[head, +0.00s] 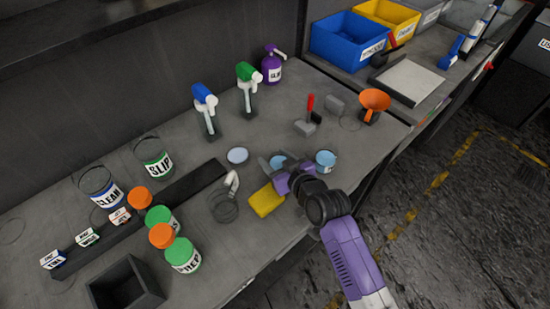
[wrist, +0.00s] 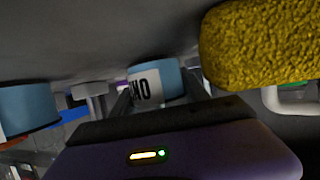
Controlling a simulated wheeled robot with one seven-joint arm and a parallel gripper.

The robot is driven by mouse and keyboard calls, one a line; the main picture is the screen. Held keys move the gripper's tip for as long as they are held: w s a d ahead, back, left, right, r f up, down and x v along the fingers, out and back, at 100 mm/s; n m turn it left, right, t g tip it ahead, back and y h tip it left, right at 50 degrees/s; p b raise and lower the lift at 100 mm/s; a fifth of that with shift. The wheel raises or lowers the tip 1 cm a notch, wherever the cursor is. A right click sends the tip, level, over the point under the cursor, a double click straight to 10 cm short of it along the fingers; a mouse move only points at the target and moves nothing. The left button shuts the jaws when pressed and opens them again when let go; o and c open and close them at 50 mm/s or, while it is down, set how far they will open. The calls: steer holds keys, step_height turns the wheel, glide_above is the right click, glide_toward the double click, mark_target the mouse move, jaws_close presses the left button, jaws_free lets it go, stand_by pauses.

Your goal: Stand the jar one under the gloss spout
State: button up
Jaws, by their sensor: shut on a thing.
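My gripper (head: 276,170) is shut on a light blue jar (head: 277,161) on the grey bench. In the wrist view this jar (wrist: 155,83) sits between the fingers, with a white label only partly visible, so I cannot tell which jar it is. A second light blue jar (head: 326,160) stands just right of the gripper, and it also shows at the left of the wrist view (wrist: 25,108). A purple pump bottle (head: 272,70) with a partly readable "GL" label stands at the back. A green-headed spout (head: 248,76) and a blue-headed spout (head: 205,97) stand left of it.
A yellow sponge (head: 266,201) lies close beside the gripper. A red-handled tool (head: 309,116) and an orange funnel (head: 374,101) stand behind right. The bench before the spouts is mostly clear.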

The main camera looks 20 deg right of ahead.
steer(key=shift+f, duration=0.2)
steer(key=o, duration=1.4)
steer(key=shift+r, duration=0.1)
steer(key=shift+r, duration=0.15)
steer(key=b+v, duration=0.1)
steer(key=v, duration=1.1)
